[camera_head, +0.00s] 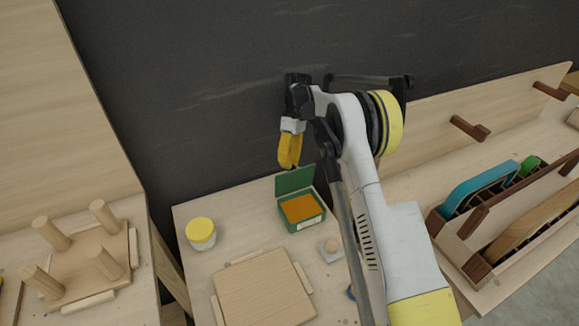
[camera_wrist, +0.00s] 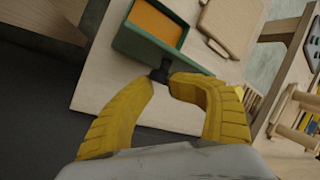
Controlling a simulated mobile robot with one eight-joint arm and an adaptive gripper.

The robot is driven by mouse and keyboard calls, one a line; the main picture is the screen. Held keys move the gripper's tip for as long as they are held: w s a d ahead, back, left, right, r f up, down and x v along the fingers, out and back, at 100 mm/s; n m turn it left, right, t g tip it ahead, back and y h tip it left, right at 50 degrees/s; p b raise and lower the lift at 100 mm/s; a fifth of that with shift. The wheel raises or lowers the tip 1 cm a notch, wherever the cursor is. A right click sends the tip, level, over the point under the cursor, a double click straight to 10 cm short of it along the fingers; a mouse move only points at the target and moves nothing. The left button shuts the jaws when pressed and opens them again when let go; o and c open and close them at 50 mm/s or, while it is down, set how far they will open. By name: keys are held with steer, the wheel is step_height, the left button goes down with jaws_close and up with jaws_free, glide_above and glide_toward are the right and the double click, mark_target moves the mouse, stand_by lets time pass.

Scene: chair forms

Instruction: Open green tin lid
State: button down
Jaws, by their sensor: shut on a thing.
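The green tin (camera_head: 311,221) stands on the light wooden table with its lid (camera_head: 295,180) raised, tilted up at its back edge. Orange contents (camera_head: 301,208) show inside. In the wrist view the lid (camera_wrist: 160,52) runs along the tin's near side, and the orange contents (camera_wrist: 158,22) lie beyond it. My gripper (camera_head: 289,166), with yellow fingers, is behind and above the lid's top edge. In the wrist view my gripper (camera_wrist: 161,80) has its fingertips closed around a small dark knob (camera_wrist: 160,72) at the lid. The fingers hide part of the knob.
A yellow-lidded jar (camera_head: 201,233) stands left of the tin. A small pale block with a knob (camera_head: 330,250) and a wooden board (camera_head: 264,290) are in front. A pegged wooden piece (camera_head: 85,265) lies at left; a slotted rack (camera_head: 470,225) is at right. A dark wall stands behind.

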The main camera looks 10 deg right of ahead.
steer(key=shift+d+f, duration=0.2)
steer(key=shift+d, duration=0.05)
steer(key=c, duration=1.3)
jaws_free()
steer(key=shift+o, duration=0.6)
steer(key=shift+w+d, duration=0.1)
steer(key=shift+d, duration=0.05)
steer(key=shift+a+r, duration=0.1)
steer(key=shift+a, duration=0.15)
step_height(320, 180, up, 10)
